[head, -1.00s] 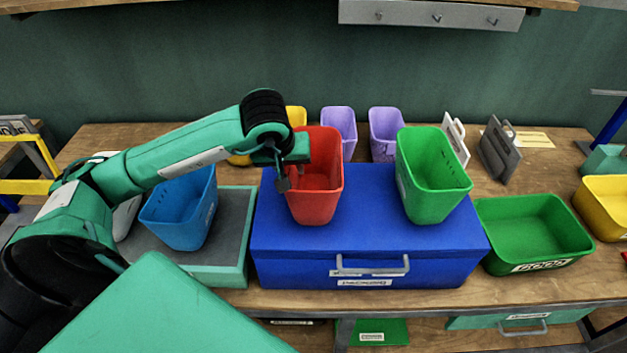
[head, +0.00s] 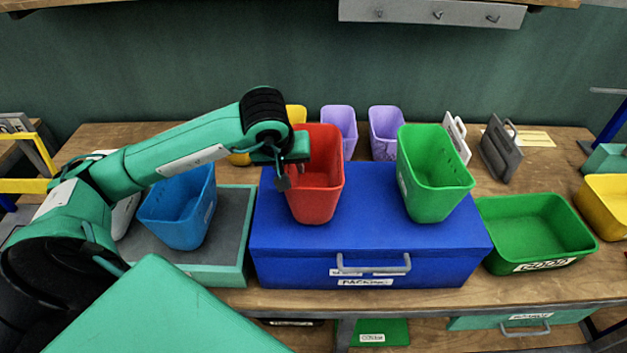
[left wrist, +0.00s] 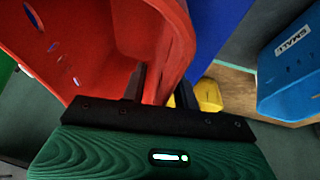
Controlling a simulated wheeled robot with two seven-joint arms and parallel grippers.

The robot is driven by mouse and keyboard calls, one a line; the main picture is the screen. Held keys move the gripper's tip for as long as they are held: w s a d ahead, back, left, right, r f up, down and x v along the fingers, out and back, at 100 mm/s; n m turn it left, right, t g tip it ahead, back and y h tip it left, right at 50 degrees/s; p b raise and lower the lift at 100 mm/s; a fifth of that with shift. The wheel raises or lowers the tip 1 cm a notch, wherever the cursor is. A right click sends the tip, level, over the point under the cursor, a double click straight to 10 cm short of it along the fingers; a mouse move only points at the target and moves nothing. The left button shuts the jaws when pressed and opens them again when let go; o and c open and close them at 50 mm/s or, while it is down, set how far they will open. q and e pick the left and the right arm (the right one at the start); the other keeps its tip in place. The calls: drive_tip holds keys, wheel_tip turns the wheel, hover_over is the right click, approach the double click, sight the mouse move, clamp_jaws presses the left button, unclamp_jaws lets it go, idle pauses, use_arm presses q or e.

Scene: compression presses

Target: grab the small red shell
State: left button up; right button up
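The small red shell (head: 318,201) is a red open bin standing upright near the back left of the blue box lid. My left gripper (head: 289,172) is at its left rim. In the left wrist view the red shell (left wrist: 95,45) fills the upper left. The two dark fingers of my left gripper (left wrist: 160,90) straddle its wall, one inside and one outside. They are fairly close together, but I cannot tell whether both press on the wall. My right gripper is out of view.
The shell stands on the blue box (head: 300,235). A green bin (head: 435,205) stands to its right on the same box. A blue bin (head: 185,220) is to the left. Lilac bins (head: 340,125) and a yellow one (head: 296,115) stand behind. A low green tray (head: 540,225) lies right.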

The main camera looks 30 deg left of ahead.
use_arm(q)
clamp_jaws()
drive_tip(key=shift+r, duration=0.1)
idle(0.3)
drive_tip(key=shift+r+p, duration=0.25)
drive_tip(key=shift+p, duration=0.45)
drive_tip(key=shift+r, duration=0.2)
wheel_tip(320, 180, up, 11)
drive_tip(key=shift+f+b, duration=0.1)
drive_tip(key=shift+b, duration=1)
wheel_tip(320, 180, up, 9)
drive_tip(key=shift+f+p, duration=0.2)
drive_tip(key=shift+p, duration=0.2)
